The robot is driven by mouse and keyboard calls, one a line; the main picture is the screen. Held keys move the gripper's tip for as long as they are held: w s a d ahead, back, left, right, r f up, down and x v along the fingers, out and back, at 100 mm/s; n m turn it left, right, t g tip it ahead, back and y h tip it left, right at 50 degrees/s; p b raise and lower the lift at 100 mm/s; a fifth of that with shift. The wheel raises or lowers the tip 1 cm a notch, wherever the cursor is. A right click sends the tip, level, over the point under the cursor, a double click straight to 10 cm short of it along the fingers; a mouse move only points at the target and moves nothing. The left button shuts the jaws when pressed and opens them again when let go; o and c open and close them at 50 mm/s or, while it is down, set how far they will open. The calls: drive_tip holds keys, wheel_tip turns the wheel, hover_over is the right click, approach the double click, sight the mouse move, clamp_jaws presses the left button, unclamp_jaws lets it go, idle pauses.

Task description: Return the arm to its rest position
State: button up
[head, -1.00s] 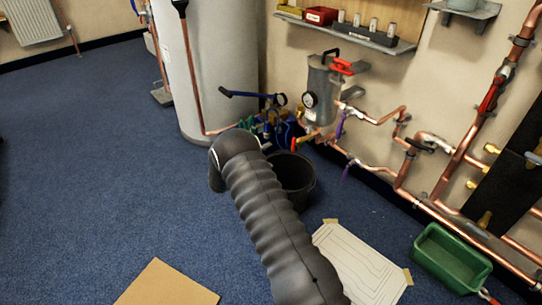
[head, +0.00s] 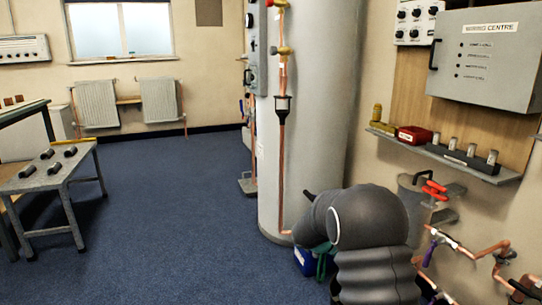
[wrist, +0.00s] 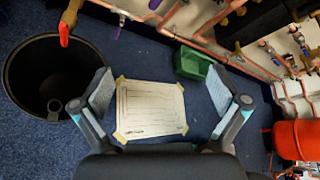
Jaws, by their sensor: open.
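My gripper (wrist: 160,98) shows in the wrist view with its two fingers wide apart and nothing between them. It points down toward the floor, above a taped paper sheet (wrist: 150,108). The black bucket (wrist: 52,75) is to the left of the left finger, with a red-handled part hanging over its rim. In the head view my dark ribbed arm rises at the lower right, in front of the grey cylinder's base (head: 308,120). My fingers are hidden in the head view.
Copper pipes (wrist: 215,25) run along the wall, with a green tray (wrist: 192,62) below them. In the head view a shelf (head: 450,155) and control box are on the wall, and a bench (head: 50,175) stands left. The blue floor between is open.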

drive_tip(key=s+a+r+m+y, duration=0.1)
drive_tip(key=s+r+m+y, duration=0.2)
drive_tip(key=s+r+m, duration=0.5)
drive_tip(key=s+a+r+m+t+y, duration=0.1)
drive_tip(key=s+a+r+m+y, duration=0.1)
drive_tip(key=s+m, duration=0.4)
drive_tip(key=s+a+r+m+t+y+p, duration=0.1)
drive_tip(key=s+a+m+y, duration=0.3)
drive_tip(key=s, duration=0.7)
drive_tip(key=s+a+r+m+t+y, duration=0.2)
drive_tip(key=s+a+r+m+y, duration=0.1)
drive_tip(key=s+a+m, duration=0.4)
drive_tip(key=shift+s+m+t+y+p, duration=0.4)
drive_tip(key=shift+s+m, duration=0.3)
drive_tip(key=shift+s, duration=0.45)
